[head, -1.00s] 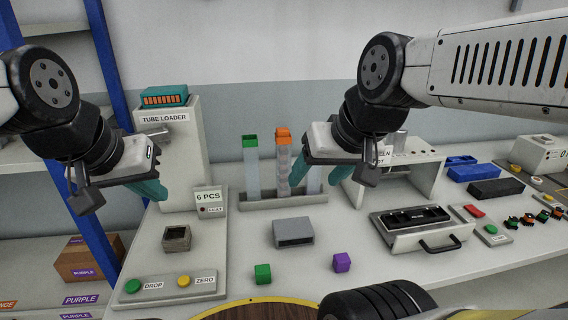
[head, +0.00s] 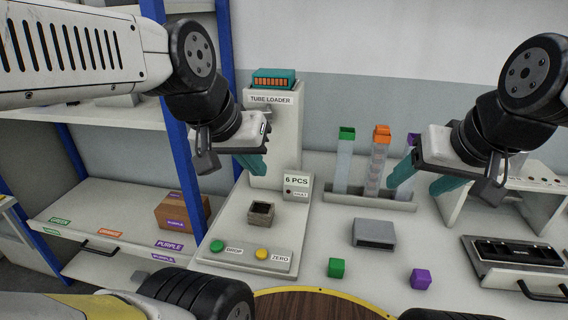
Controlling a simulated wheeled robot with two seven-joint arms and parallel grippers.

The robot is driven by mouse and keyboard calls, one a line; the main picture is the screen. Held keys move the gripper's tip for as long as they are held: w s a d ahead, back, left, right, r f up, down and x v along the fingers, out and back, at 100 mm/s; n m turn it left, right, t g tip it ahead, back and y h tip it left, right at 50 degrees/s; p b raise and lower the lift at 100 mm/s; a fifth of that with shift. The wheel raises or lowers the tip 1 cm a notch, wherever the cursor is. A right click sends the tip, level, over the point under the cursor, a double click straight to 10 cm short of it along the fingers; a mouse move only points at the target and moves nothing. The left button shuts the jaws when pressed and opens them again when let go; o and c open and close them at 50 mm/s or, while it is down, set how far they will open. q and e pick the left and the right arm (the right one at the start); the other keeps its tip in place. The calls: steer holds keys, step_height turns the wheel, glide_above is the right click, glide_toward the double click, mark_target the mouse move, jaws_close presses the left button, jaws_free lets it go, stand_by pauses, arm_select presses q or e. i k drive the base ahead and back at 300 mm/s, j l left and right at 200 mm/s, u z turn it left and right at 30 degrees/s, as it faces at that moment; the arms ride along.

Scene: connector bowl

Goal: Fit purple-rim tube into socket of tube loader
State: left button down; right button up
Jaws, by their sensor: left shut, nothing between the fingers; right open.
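The tube loader (head: 284,130) is a white column with a teal block striped orange on top; I cannot make out its socket. My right gripper (head: 416,188) is open and empty, with teal fingers in front of the rack's right end. My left gripper (head: 257,168) is shut and empty in front of the loader's column.
A brown open-topped cup (head: 261,213) stands on the loader's base, with green and yellow buttons in front. A grey box (head: 374,234), a green cube (head: 337,268) and a purple cube (head: 421,279) stand on the table. A drawer unit (head: 515,262) is at right, shelves at left.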

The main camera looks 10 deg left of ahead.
mark_target(271, 211)
steer(key=l+u, duration=0.35)
steer(key=k+l+u, duration=0.15)
steer(key=l+u, duration=0.2)
steer(key=k+l+u, duration=0.15)
steer(key=l+u, duration=0.2)
